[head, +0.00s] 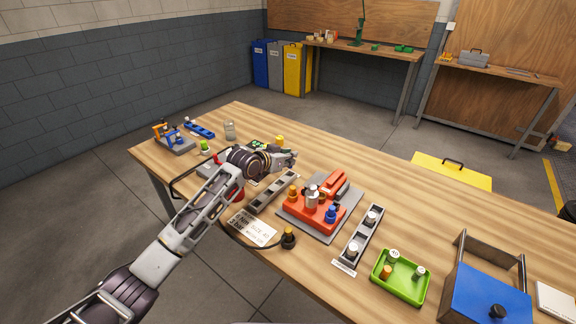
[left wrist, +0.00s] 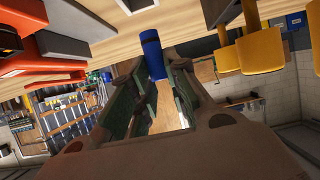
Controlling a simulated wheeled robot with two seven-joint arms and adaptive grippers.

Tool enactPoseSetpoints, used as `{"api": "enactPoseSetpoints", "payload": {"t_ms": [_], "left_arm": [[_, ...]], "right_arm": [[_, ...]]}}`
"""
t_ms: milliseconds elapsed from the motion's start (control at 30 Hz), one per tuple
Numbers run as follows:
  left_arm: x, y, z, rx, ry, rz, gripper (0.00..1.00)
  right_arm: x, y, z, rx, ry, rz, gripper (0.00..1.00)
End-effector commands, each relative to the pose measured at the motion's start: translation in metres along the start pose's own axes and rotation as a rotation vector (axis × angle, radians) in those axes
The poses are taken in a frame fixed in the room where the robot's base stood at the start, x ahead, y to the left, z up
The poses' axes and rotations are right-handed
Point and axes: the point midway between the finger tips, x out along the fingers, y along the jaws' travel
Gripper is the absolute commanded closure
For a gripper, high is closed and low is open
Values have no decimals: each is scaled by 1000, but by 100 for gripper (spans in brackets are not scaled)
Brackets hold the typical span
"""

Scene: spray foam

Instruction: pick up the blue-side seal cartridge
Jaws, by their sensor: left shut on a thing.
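My left gripper (head: 289,158) is above the middle of the table in the head view. In the left wrist view, its two fingers (left wrist: 152,70) are closed on a blue cylinder (left wrist: 151,46), which looks like the blue-side seal cartridge. The cylinder's lower end is between the fingertips and the rest sticks out past them. I cannot make the cylinder out at the gripper in the head view. A red-orange fixture (head: 318,212) stands to the right of the gripper, with an orange knob, a grey cylinder and a blue knob. My right gripper is not in view.
A grey strip (head: 357,239) with pale cylinders and a green tray (head: 401,276) of small parts lie to the right. A blue box with a metal frame (head: 485,290) stands farther right. A label card (head: 252,226) lies near the front edge. The back right tabletop is mostly clear.

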Motion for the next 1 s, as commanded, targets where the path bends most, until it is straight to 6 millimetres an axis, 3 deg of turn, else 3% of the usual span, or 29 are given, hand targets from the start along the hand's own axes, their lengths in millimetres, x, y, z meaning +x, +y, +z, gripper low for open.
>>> {"api": "enactPoseSetpoints", "payload": {"t_ms": [200,400,1000], "left_arm": [[-14,0,-29,1,1,0,99],[-20,0,-42,0,0,0,99],[-21,0,-44,0,0,0,99]], "right_arm": [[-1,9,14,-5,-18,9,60],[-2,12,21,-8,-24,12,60],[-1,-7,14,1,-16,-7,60]]}}
